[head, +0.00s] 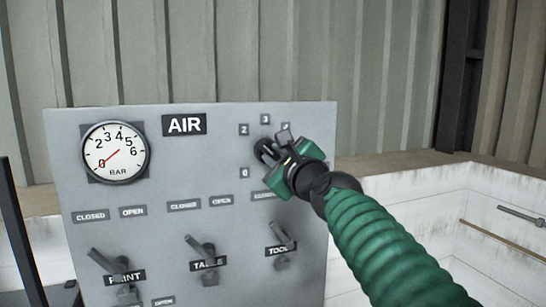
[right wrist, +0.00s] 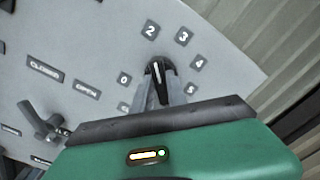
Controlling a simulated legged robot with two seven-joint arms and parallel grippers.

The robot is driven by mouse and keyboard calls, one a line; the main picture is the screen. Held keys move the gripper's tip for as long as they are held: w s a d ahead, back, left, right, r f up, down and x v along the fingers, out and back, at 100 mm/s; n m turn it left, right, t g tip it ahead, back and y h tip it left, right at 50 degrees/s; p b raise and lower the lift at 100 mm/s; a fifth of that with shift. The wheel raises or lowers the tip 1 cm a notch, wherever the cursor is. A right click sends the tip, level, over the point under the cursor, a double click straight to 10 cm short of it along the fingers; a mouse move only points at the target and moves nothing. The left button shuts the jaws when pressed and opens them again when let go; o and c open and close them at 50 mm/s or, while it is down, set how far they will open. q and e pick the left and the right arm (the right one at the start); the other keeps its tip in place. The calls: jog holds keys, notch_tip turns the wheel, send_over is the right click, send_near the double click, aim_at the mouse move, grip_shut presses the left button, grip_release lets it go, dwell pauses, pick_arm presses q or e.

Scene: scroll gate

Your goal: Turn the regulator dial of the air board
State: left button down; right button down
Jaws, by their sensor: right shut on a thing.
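The grey air board (head: 190,155) stands upright in front of me, with an "AIR" label (head: 184,125). The black regulator dial (head: 263,147) is at its upper right, partly hidden by my right gripper (head: 275,148). The dial (right wrist: 160,72) shows better in the right wrist view, where its white mark points up, roughly toward the 2. Number plates from 0 to 5 ring it. My right gripper (right wrist: 162,88) is shut on the dial, with its fingers on either side. My left gripper is not in view.
Below the dial are lever valves labelled print (head: 115,270), table (head: 205,255) and tool (head: 280,245), their handles tilted up-left. Closed and open plates sit above them. A white wall (head: 400,200) and rods (head: 520,215) are at right; corrugated metal stands behind.

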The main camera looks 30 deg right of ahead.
jog(key=shift+w+d+f, duration=0.1)
jog(key=shift+f, duration=0.3)
jog(key=shift+n, duration=0.4)
jog(key=n+b, duration=0.3)
jog(key=n, duration=0.5)
jog(key=n+b, duration=0.2)
jog(key=n, duration=0.3)
jog(key=shift+r, duration=0.15)
jog(key=shift+d+r+n+b, duration=0.15)
jog(key=shift+n+b, duration=0.35)
jog(key=shift+n, duration=0.55)
jog(key=shift+a+r+n+b, duration=0.1)
jog(key=shift+n+b, duration=0.4)
jog(key=shift+n, duration=0.55)
jog(key=shift+d, duration=0.1)
